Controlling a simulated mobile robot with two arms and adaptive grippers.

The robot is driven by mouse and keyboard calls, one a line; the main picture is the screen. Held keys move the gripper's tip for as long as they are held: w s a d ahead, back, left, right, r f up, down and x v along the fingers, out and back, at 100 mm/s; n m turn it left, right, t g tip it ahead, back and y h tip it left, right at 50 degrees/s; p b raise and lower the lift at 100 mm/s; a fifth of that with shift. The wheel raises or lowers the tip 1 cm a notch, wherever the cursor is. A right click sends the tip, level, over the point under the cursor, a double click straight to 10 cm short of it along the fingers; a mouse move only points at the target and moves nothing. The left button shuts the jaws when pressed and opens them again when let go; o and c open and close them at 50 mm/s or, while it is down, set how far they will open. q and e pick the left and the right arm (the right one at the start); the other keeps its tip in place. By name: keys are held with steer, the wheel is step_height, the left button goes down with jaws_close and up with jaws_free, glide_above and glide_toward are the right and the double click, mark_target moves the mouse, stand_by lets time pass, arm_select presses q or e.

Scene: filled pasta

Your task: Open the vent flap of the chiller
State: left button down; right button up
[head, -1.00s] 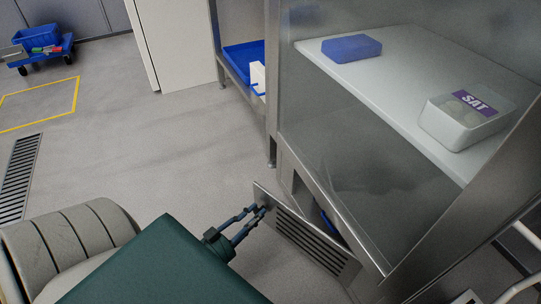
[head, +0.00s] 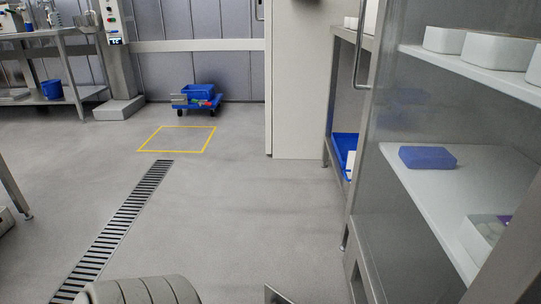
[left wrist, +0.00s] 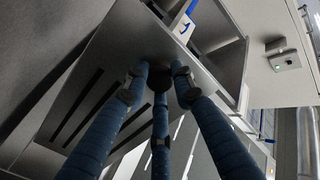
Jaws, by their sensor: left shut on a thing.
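The steel chiller (head: 362,245) stands at the right of the head view, with shelves showing inside. Its vent flap (head: 276,295) shows only as a corner at the bottom edge, standing out from the chiller's base. In the left wrist view the slotted flap (left wrist: 118,60) fills the left and middle. My left gripper (left wrist: 160,76) has its blue fingers closed at a small dark knob on the flap. The fingers partly hide the knob. An open recess shows beyond the flap's edge. My right gripper is in neither view.
Inside the chiller are a blue box (head: 428,158) and white tubs (head: 483,50). A floor drain (head: 122,217), a yellow floor square (head: 150,147) and a blue cart (head: 197,98) are to the left. The middle floor is clear.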

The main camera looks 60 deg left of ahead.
arm_select(q)
steer(key=shift+s+f, duration=0.25)
steer(key=shift+f, duration=0.1)
steer(key=c, duration=1.4)
jaws_free()
steer(key=shift+c, duration=0.2)
steer(key=shift+w+r, duration=0.1)
steer(key=shift+r, duration=0.05)
steer(key=v, duration=1.2)
